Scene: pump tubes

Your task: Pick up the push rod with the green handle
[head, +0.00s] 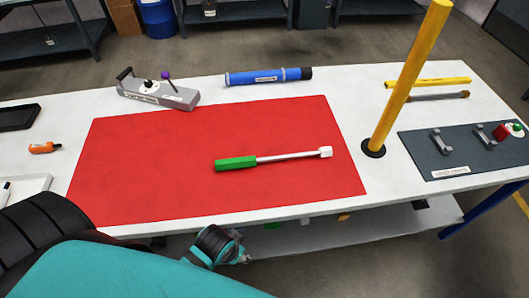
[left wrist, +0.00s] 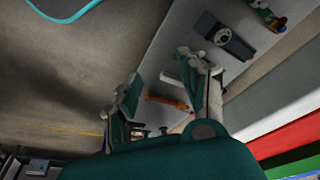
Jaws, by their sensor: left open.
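The push rod (head: 285,157) lies flat on the red mat (head: 150,140), right of its middle. Its green handle (head: 236,163) points left, and a pale shaft runs right to a white block-shaped end. No gripper touches it. My left gripper (left wrist: 161,72) shows in the left wrist view with its two fingers spread apart and nothing between them. I cannot make out the push rod in that view. In the head view, a black and teal part of my arm shows in front of the table's near edge. My right gripper is not in view.
A yellow post (head: 410,78) stands upright right of the mat. A blue tube (head: 268,76) and a grey pump (head: 160,93) lie behind it. A dark board (head: 465,152) with brackets is at right. An orange bottle (head: 43,148) is at left. The mat around the rod is clear.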

